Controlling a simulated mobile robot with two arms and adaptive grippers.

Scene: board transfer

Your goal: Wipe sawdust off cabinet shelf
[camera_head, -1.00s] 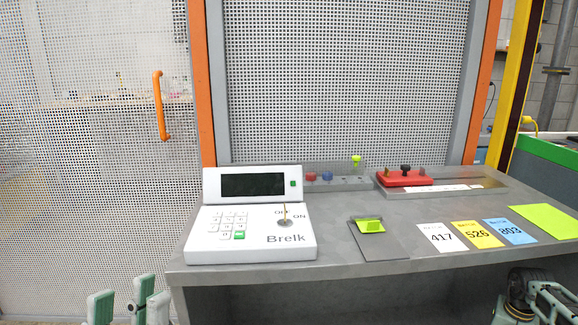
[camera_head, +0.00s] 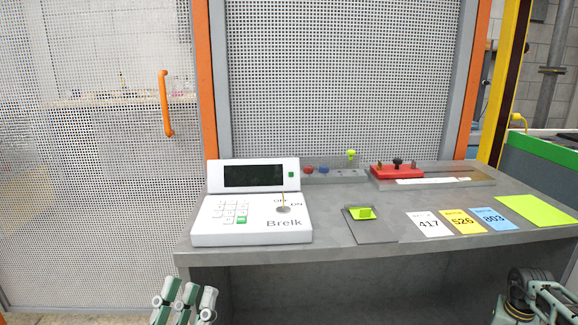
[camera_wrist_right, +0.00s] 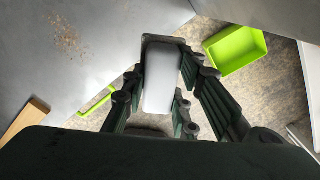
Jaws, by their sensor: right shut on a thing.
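In the right wrist view, my right gripper (camera_wrist_right: 162,82) is shut on a white block-shaped tool with a grey edge (camera_wrist_right: 161,68), seen between its fingers. Pale brown sawdust (camera_wrist_right: 68,40) lies scattered on a flat grey surface (camera_wrist_right: 105,45) to the left of the tool. The tool is apart from the sawdust in the picture. In the head view, part of my right gripper or wrist (camera_head: 540,298) shows at the lower right, and its tool is hidden. My left gripper (camera_head: 186,296) is at the bottom left, in front of the counter, with no held object visible.
A grey counter (camera_head: 330,232) carries a white keypad console (camera_head: 250,225), a red device (camera_head: 397,171) and several coloured cards. Behind is a perforated panel (camera_head: 340,80). In the right wrist view, a green open tray (camera_wrist_right: 236,50) sits beyond the grey surface's edge, on or above the speckled floor.

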